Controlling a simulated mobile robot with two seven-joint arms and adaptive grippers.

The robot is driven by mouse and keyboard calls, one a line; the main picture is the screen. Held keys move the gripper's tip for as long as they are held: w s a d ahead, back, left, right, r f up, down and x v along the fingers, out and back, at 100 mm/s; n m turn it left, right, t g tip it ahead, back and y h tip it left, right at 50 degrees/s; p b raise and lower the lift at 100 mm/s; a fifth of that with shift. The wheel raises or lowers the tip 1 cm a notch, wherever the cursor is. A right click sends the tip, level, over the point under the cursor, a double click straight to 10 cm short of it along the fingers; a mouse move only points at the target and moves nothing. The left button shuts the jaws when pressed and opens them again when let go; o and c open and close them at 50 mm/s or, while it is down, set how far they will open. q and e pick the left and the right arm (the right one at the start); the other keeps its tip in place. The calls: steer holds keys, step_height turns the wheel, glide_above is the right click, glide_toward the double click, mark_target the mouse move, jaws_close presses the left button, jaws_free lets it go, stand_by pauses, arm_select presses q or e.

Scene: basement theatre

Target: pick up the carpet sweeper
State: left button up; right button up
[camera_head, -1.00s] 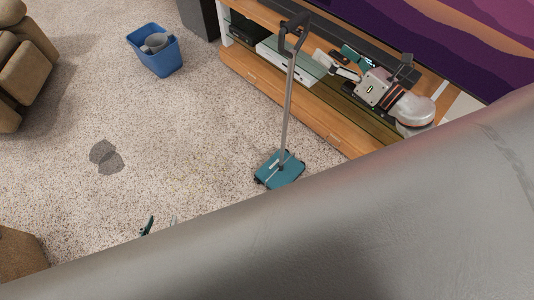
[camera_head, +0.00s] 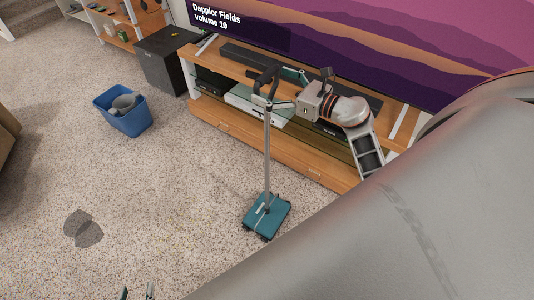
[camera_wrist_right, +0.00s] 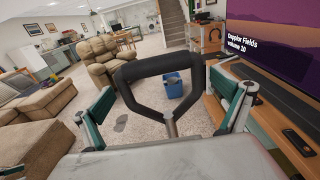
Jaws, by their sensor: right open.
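The carpet sweeper (camera_head: 267,160) stands upright on the carpet, with a teal base (camera_head: 266,216), a grey pole and a black loop handle. My right gripper (camera_head: 279,88) is open at the handle in the head view. In the right wrist view, the black handle (camera_wrist_right: 160,68) lies in front of and between the spread teal fingers of the right gripper (camera_wrist_right: 165,108). I cannot tell whether they touch it. My left gripper (camera_head: 138,293) shows only its two fingertips at the bottom edge, apart, with nothing visible between them.
A wooden media stand (camera_head: 260,150) with glass shelves and a soundbar runs behind the sweeper, under a large screen (camera_head: 400,40). A blue bin (camera_head: 122,115) and a black speaker (camera_head: 163,62) stand to the left.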

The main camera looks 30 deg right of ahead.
steer(key=shift+w+a+f, duration=0.1)
steer(key=shift+w+a, duration=0.15)
steer(key=shift+w, duration=0.45)
steer(key=c, duration=1.5)
steer(key=shift+r, duration=0.2)
steer(key=shift+c, duration=1.4)
steer(key=shift+r, duration=0.1)
